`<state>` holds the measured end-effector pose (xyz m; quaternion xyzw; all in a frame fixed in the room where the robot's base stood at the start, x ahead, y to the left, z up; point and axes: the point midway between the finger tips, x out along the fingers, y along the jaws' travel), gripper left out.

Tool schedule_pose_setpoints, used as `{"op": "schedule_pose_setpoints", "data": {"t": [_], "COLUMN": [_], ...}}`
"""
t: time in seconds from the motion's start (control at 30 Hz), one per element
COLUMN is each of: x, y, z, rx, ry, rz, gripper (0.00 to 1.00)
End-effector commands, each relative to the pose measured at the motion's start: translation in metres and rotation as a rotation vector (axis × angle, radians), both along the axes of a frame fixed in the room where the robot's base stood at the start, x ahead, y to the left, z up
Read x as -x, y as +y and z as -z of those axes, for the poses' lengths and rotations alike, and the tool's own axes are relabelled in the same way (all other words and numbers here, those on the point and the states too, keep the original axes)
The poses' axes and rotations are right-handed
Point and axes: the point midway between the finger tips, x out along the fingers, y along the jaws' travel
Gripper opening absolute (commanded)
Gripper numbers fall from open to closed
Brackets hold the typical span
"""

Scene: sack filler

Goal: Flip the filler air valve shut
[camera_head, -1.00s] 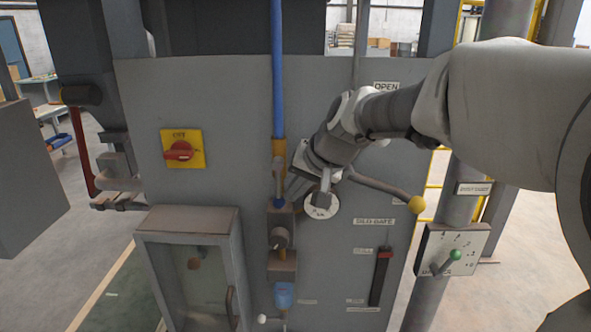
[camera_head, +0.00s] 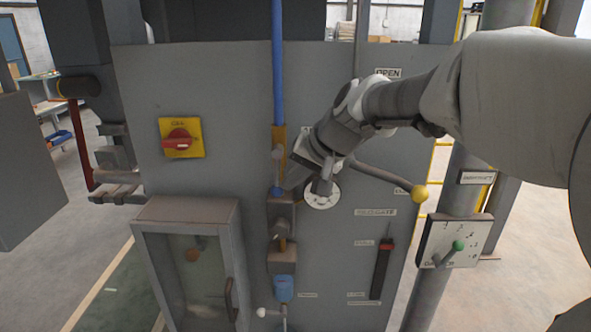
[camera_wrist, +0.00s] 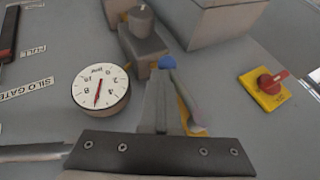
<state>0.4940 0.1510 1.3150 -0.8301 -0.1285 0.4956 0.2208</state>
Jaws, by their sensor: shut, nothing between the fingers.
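The blue air pipe (camera_head: 279,70) runs down the grey panel into a brass-coloured valve section (camera_head: 279,136). A small blue part (camera_head: 277,191) shows just below it, and also past the fingertips in the wrist view (camera_wrist: 167,62). My gripper (camera_head: 287,186) is shut and empty, in front of the panel, right beside the valve section. In the wrist view its shut fingers (camera_wrist: 162,88) overlap the brass part (camera_wrist: 188,108). The fingers hide much of the valve and its lever. I cannot tell whether they touch it, nor the lever's exact angle.
A round dial gauge (camera_head: 321,192) sits close to the right of my gripper. A yellow-knobbed lever (camera_head: 419,193) sticks out farther right. A red rotary switch (camera_head: 177,140) is on the left, above a glass-fronted box (camera_head: 191,270).

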Motion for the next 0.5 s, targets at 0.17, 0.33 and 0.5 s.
{"op": "schedule_pose_setpoints", "data": {"t": [0.17,0.33,0.5], "x": [0.000,0.000,0.000], "y": [0.003,0.007,0.013], "z": [0.007,0.012,0.016], "rx": [-0.048,-0.132,-0.244], "ry": [-0.003,-0.006,-0.010], "rz": [0.000,0.001,0.001], "gripper": [0.00,0.00,0.00]}}
